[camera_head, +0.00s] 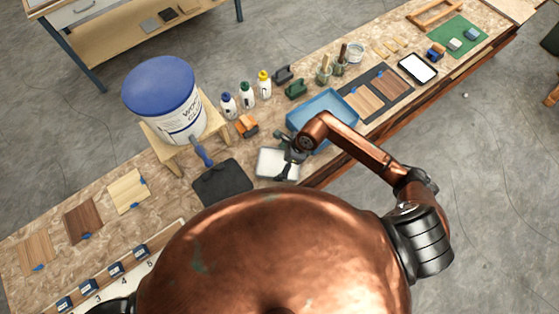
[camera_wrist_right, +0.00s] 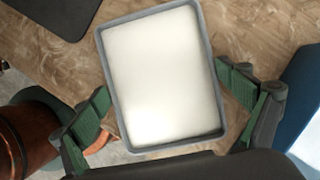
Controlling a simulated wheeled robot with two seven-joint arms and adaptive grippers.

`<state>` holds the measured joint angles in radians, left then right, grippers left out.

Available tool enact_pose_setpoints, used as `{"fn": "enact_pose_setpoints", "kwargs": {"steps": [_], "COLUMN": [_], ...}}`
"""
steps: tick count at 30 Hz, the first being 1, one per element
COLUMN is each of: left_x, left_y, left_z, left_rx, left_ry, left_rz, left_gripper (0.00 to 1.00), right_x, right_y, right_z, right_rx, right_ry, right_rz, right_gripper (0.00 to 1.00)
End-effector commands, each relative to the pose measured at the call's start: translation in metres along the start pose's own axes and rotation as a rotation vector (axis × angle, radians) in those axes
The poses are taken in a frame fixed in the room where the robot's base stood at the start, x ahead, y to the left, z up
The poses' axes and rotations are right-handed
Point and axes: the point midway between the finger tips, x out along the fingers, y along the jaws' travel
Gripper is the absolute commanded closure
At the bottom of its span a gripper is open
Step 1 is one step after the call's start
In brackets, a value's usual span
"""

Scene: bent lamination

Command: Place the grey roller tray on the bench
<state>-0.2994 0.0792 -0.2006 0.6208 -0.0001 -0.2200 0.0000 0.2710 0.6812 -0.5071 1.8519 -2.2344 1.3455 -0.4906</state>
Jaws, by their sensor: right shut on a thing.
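The grey roller tray (camera_head: 271,165) is at the bench's front edge, between a black mat and a blue tray. In the right wrist view the grey roller tray (camera_wrist_right: 107,68) shows a thin grey rim and a pale, smooth inside. My right gripper (camera_head: 291,156) is shut on it, with green-padded fingers (camera_wrist_right: 165,92) at its two sides. The wooden bench (camera_head: 62,198) shows behind the tray; I cannot tell whether the tray touches it. My left gripper is not in view.
The black mat (camera_head: 222,182) lies left of the tray and the blue tray (camera_head: 318,105) lies right. A large white bucket with a blue lid (camera_head: 160,88) stands on a wooden stand behind. Bottles (camera_head: 247,96) and an orange block (camera_head: 246,125) stand farther back.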

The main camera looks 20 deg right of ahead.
Motion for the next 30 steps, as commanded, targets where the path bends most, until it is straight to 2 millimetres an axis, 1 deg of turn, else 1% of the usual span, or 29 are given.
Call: {"fn": "enact_pose_setpoints", "kwargs": {"steps": [6, 7, 9, 17, 20, 23, 26, 30], "left_x": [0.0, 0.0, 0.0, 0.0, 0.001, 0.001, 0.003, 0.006], "left_y": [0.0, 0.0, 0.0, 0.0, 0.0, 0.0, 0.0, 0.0], "left_z": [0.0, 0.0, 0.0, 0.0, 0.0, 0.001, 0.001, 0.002], "left_rx": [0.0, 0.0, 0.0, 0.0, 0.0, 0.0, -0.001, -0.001], "left_ry": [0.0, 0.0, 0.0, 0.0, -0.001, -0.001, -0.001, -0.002], "left_rz": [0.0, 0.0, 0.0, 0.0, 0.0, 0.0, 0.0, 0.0], "left_gripper": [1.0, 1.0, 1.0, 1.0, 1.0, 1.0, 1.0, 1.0], "right_x": [0.0, 0.0, 0.0, -0.001, -0.004, -0.014, -0.032, -0.062], "right_y": [0.0, 0.0, 0.0, 0.0, -0.001, -0.001, -0.002, -0.002], "right_z": [0.001, 0.0, 0.0, 0.0, 0.0, 0.0, 0.0, 0.0], "right_rx": [-0.001, -0.001, -0.001, -0.001, -0.002, -0.003, -0.005, -0.004], "right_ry": [-0.001, -0.001, -0.001, -0.001, 0.0, -0.001, 0.0, 0.0], "right_rz": [-0.001, 0.0, 0.0, -0.001, -0.002, -0.002, -0.004, -0.005], "right_gripper": [0.34, 0.04, 0.0, 0.0, 0.0, 0.0, 0.0, 0.0]}}
